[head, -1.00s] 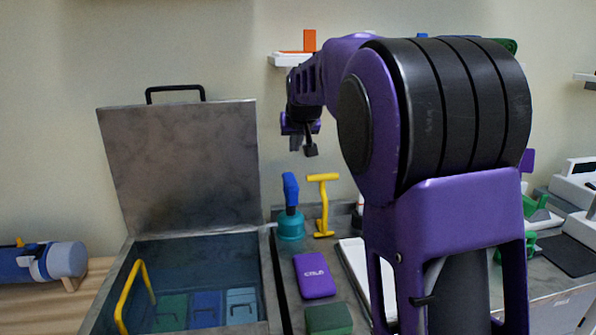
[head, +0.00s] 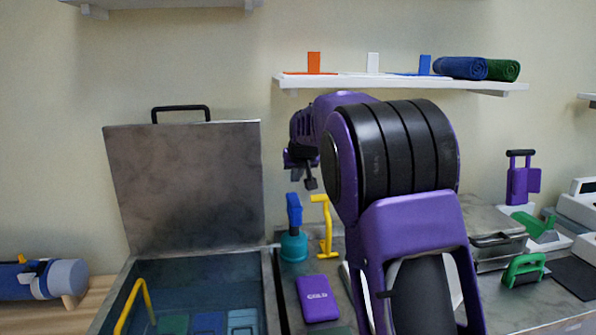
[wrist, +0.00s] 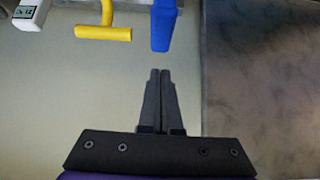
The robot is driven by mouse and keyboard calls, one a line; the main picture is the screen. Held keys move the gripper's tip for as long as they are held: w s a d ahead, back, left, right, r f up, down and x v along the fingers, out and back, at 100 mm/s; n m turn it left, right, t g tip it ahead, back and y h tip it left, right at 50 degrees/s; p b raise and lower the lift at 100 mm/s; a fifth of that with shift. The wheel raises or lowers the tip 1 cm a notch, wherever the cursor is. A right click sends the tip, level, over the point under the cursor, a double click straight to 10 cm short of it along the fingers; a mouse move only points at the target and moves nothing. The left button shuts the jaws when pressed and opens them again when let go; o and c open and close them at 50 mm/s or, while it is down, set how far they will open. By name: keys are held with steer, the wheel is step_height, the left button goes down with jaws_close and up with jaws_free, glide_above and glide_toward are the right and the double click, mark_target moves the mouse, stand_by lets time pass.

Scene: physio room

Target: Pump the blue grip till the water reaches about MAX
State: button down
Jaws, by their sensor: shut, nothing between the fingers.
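The blue grip (head: 294,210) stands upright on a round teal pump body (head: 293,247), on the grey counter just right of the open tank. In the wrist view the blue grip (wrist: 164,26) shows at the top, beyond my fingertips and apart from them. My gripper (head: 310,184) is above the pump in the head view, pointing down. The wrist view shows my gripper (wrist: 158,75) with its two fingers together and nothing between them. The tank (head: 272,290) has its lid (head: 190,185) raised, with bluish water inside. No MAX mark can be made out.
A yellow T-shaped handle (head: 324,225) stands close to the right of the pump; it also shows in the wrist view (wrist: 103,33). A purple pack (head: 317,298) lies in front of the pump. A yellow handle (head: 130,305) rises in the tank. A shelf (head: 400,82) is above.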

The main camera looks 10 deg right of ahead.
mark_target(294, 200)
steer(key=x, duration=0.4)
steer(key=shift+s+f, duration=0.2)
steer(key=shift+f, duration=1.6)
steer(key=shift+f+b, duration=0.1)
steer(key=shift+b, duration=0.2)
step_height(294, 200, down, 6)
steer(key=b, duration=0.3)
steer(key=shift+r, duration=0.2)
step_height(294, 200, up, 5)
steer(key=p, duration=0.2)
steer(key=shift+p, duration=0.4)
steer(key=v, duration=0.9)
steer(key=shift+s+b, duration=0.3)
steer(key=shift+s, duration=0.1)
